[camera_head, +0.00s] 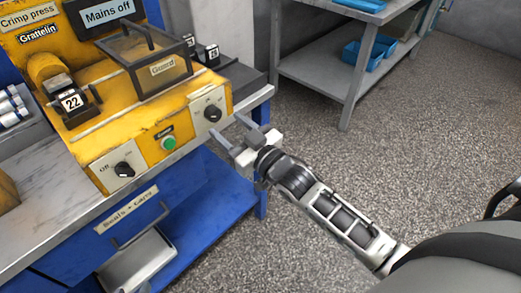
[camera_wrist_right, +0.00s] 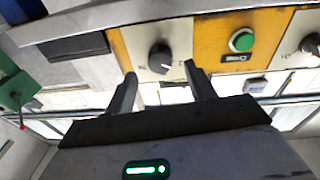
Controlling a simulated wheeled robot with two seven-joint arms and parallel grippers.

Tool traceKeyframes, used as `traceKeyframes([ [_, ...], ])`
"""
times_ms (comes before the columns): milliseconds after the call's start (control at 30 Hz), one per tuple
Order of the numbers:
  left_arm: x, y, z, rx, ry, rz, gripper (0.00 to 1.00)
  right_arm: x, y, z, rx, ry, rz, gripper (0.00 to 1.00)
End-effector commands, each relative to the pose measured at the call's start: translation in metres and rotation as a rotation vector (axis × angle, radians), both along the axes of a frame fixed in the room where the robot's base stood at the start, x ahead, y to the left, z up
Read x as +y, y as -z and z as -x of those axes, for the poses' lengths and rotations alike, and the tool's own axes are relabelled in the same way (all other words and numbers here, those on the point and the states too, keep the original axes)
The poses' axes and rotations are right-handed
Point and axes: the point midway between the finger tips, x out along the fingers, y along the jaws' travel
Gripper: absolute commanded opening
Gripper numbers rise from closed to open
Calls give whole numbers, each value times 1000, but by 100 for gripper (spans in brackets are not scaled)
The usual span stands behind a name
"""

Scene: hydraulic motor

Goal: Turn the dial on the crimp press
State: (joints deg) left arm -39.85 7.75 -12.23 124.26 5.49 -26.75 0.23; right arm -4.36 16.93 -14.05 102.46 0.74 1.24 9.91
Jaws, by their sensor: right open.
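The yellow crimp press (camera_head: 135,115) stands on the bench at left in the head view. Its front panel has a black right dial (camera_head: 213,113), a green button (camera_head: 169,143) and a black left dial (camera_head: 124,169). My right gripper (camera_head: 229,131) is open and empty, just in front of the right dial and apart from it. The right wrist view looks upside down: the right dial (camera_wrist_right: 160,57) appears just beyond and between the open fingertips (camera_wrist_right: 160,72), with the green button (camera_wrist_right: 242,40) beside it. My left gripper is not in view.
A clear guard box (camera_head: 150,60) and a counter reading 22 (camera_head: 73,102) sit on top of the press. A blue drawer (camera_head: 125,215) is below the bench. A grey shelf table (camera_head: 310,70) with blue bins stands behind. The floor around my right arm is clear.

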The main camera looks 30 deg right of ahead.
Motion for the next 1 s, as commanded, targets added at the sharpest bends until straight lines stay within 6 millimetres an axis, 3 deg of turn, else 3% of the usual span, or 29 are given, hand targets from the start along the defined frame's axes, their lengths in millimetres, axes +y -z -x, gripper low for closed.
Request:
traceKeyframes([
  [300,0,1,0,-1,0,0,40,-23,8,76,5,0,3,55],
  [500,0,1,-1,-3,0,2,40,-33,11,106,3,-1,2,55],
  [700,0,0,-3,-9,0,3,40,-36,11,118,-1,-1,2,55],
  [1000,0,-2,-5,-14,0,3,40,-36,10,118,-1,-1,2,55],
])
